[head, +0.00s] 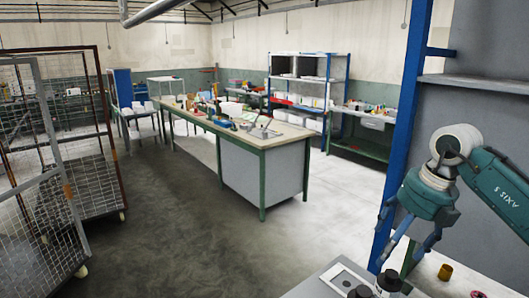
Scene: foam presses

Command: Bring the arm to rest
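My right arm comes in from the right edge in the head view, teal with a pale joint. Its gripper (399,257) hangs in the air, tilted downward, in front of the blue upright. Its blue fingers are spread apart with nothing seen between them. Below it is a grey bench top (312,288) with dark round knobs or caps (389,281) and a flat pale-framed plate (346,279). The gripper looks apart from these. My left gripper is not in view.
A blue post (404,110) and a grey shelf (480,84) stand close to my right arm. Wire mesh carts (85,150) stand at the left. A long workbench (262,146) is mid-room. Floor between is clear.

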